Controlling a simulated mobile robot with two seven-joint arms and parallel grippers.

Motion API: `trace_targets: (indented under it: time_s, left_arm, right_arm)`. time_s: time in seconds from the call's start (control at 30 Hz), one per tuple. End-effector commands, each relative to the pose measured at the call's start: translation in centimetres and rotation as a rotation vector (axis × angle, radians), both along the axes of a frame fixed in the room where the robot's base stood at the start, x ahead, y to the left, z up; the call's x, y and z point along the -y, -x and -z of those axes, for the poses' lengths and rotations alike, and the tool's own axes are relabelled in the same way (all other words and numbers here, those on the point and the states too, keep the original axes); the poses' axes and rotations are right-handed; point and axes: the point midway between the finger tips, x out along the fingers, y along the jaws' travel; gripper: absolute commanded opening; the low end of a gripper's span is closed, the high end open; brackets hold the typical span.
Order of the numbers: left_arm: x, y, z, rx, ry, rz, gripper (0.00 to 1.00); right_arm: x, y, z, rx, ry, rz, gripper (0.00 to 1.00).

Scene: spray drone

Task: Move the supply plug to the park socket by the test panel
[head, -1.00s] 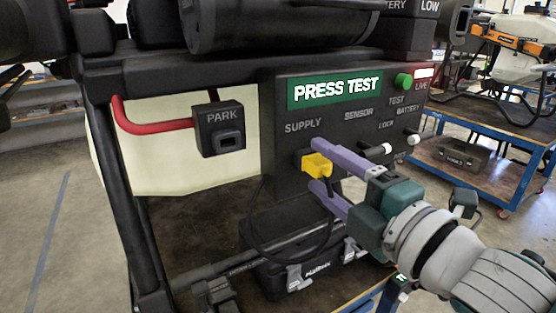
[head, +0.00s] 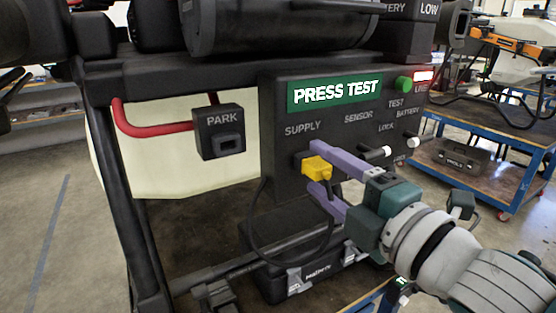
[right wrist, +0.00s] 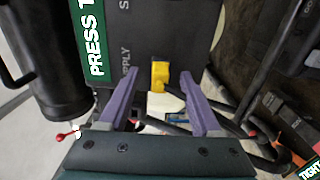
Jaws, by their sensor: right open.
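The yellow supply plug (head: 317,168) sits at the test panel (head: 290,125), below the word SUPPLY, with a black cable hanging from it. It also shows in the right wrist view (right wrist: 160,74), between and beyond the fingers. My right gripper (head: 318,172) is open, its purple fingers pointing at the plug, one above and one below it in the head view. In the right wrist view the gripper (right wrist: 160,88) has a gap on both sides of the plug. The park socket (head: 220,131) is a black box labelled PARK, left of the panel, with its opening facing out. My left gripper is not in view.
The panel bears a green PRESS TEST display (head: 335,92), a green button (head: 404,84) and white-tipped levers (head: 375,153) near my right fingers. A red pipe (head: 150,128) runs beside the park socket. A black case (head: 305,275) lies below. A blue cart (head: 500,170) stands at the right.

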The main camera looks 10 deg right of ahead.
Motion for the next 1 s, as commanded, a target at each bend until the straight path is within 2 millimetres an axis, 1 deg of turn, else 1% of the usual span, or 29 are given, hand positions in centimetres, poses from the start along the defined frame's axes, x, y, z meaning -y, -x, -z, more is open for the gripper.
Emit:
trace_targets:
  time_s: [0.27, 0.83, 1.0]
  left_arm:
    - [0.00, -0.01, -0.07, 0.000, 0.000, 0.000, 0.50]
    - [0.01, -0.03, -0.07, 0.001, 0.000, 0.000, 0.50]
    - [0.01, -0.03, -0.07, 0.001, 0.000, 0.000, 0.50]
  right_arm:
    - [0.00, 0.00, -0.01, 0.000, 0.001, 0.000, 0.65]
    - [0.01, 0.00, -0.02, 0.000, 0.001, 0.000, 0.01]
    - [0.01, 0.00, -0.03, 0.000, 0.001, 0.000, 0.00]
